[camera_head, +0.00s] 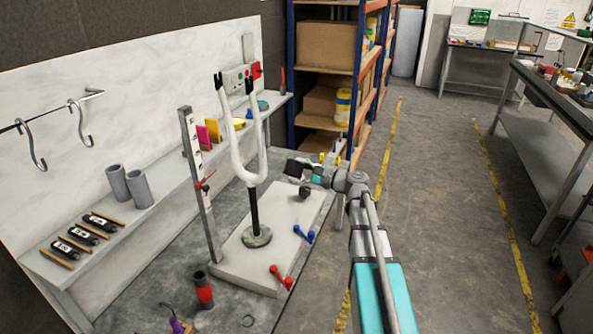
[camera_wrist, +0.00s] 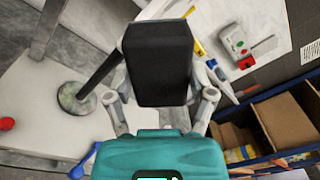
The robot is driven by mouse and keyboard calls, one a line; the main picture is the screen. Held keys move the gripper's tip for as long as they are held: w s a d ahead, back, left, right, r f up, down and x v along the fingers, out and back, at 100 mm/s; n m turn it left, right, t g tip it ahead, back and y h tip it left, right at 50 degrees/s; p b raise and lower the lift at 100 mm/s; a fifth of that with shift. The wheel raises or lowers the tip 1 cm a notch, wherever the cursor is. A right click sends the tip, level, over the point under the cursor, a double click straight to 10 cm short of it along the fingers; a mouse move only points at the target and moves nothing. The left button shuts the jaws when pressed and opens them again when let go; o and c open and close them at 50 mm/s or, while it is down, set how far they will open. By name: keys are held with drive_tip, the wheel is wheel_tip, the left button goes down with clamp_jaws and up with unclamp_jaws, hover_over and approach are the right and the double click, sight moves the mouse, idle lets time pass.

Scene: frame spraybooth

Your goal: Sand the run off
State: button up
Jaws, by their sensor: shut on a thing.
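A white fork (camera_head: 240,155) stands upright, tines up, on a black post with a round foot on a pale base plate (camera_head: 240,270). My gripper (camera_head: 308,170) is to the right of the fork in the head view, apart from it. In the wrist view my gripper (camera_wrist: 158,75) is shut on a black block (camera_wrist: 158,50), which fills the middle and hides much of the fork. The post (camera_wrist: 98,75) and its foot show left of the block. I cannot make out the run on the paint.
An upright measuring post (camera_head: 198,190) stands left of the fork. The wall shelf (camera_head: 165,198) carries grey cups (camera_head: 138,188), labelled black rolls (camera_head: 84,236) and coloured pads (camera_head: 203,137).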

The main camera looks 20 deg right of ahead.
sight(263, 141)
drive_tip(key=shift+w+a, duration=0.15)
idle(0.5)
drive_tip(key=shift+x, duration=3.25)
drive_tip(key=shift+x, duration=1)
drive_tip(key=shift+r, duration=0.15)
drive_tip(key=shift+r+p, duration=1.7)
drive_tip(key=shift+r, duration=0.1)
drive_tip(key=shift+a+r+p, duration=0.1)
drive_tip(key=shift+r+p, duration=1.65)
drive_tip(key=shift+p, duration=0.05)
drive_tip(key=shift+r+p, duration=1.8)
